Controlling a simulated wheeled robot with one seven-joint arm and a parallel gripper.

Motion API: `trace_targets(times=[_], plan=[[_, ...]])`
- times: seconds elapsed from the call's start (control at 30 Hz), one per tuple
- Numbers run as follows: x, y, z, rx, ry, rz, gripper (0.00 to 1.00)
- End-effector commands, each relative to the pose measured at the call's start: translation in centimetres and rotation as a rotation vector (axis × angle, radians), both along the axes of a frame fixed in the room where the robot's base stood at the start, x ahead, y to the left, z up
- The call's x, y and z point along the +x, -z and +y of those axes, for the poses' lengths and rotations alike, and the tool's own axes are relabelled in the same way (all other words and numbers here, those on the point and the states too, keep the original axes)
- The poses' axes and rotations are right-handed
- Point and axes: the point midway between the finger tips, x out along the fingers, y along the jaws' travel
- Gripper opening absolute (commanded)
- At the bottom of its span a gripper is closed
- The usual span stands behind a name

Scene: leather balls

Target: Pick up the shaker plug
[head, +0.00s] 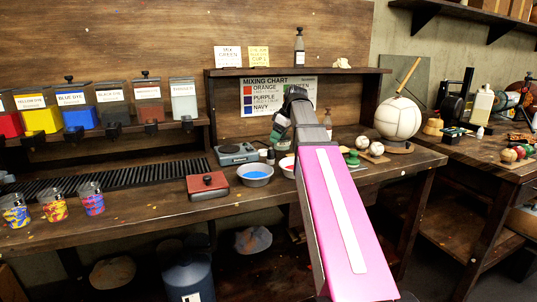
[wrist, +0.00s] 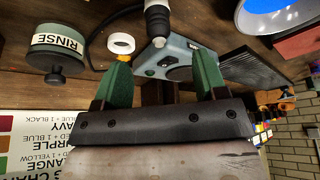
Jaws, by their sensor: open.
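My gripper (wrist: 163,68) is open, its two green fingers apart, with nothing clearly held between them. In the head view my gripper (head: 279,132) is above the bench, behind the blue bowl. In the wrist view a black ribbed piece (wrist: 158,22) with a pale band, beside a dark cable, lies beyond the fingertips; it looks like the shaker plug, but I cannot be sure. The grey-blue shaker unit (wrist: 178,58) lies behind and between the fingers, partly hidden. It also shows in the head view (head: 237,153), left of my gripper. The plug is not clear in the head view.
A rinse jar (wrist: 58,50) and a white ring (wrist: 121,43) are near the left finger in the wrist view. A blue-filled bowl (head: 255,180) and a red-topped box (head: 207,186) stand at the bench front. The shelf and mixing chart (head: 262,98) rise behind.

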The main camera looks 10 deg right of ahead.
Motion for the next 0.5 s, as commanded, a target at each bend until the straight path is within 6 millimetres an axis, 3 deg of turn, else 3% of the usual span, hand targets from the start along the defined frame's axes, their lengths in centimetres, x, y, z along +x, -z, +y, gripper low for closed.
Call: trace_targets(times=[0.17,0.5], plan=[[0.1,0.8,0.3,0.001,0.0,0.001,0.66],[1.1,4.8,1.6,-0.001,0.001,0.001,0.66]])
